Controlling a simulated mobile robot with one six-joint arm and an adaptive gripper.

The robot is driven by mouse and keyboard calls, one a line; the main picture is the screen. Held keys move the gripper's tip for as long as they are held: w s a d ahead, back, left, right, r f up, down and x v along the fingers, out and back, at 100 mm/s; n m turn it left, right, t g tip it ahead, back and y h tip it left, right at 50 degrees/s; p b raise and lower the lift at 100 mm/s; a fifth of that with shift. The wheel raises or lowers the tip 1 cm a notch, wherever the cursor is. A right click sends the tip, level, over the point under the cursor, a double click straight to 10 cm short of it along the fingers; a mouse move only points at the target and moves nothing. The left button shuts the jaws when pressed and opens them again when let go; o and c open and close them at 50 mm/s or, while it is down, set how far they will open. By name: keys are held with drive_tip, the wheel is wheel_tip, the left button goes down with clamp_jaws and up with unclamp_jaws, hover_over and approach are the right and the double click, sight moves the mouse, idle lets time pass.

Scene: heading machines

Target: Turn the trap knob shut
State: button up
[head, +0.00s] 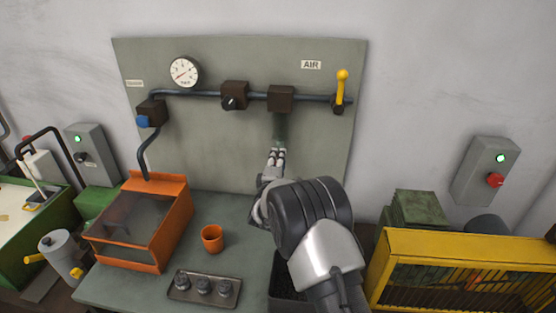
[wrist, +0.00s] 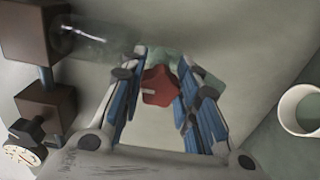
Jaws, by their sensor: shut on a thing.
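The trap hangs under a brown block (head: 281,98) on the wall panel; its clear bowl (wrist: 92,40) shows in the wrist view, and as a dim greenish shape (head: 280,126) in the head view. The trap knob (wrist: 160,84), red and lobed with a pale mark on one side, sits between my fingers in the wrist view, near the bowl's end. My gripper (head: 276,155) is just below the bowl and hides the knob in the head view. The wrist view shows its fingers (wrist: 163,76) shut on the knob from both sides.
The air pipe carries a gauge (head: 184,71), a black-knobbed block (head: 234,96) and a yellow lever (head: 342,86). Below are an orange cup (head: 212,238), an orange box (head: 172,232) and a small tray (head: 204,289). A pale cup (wrist: 301,110) shows in the wrist view.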

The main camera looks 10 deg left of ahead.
drive_tip(key=shift+r, duration=0.1)
idle(0.3)
drive_tip(key=o, duration=1.1)
drive_tip(key=s, duration=1.2)
drive_tip(key=shift+a, duration=0.2)
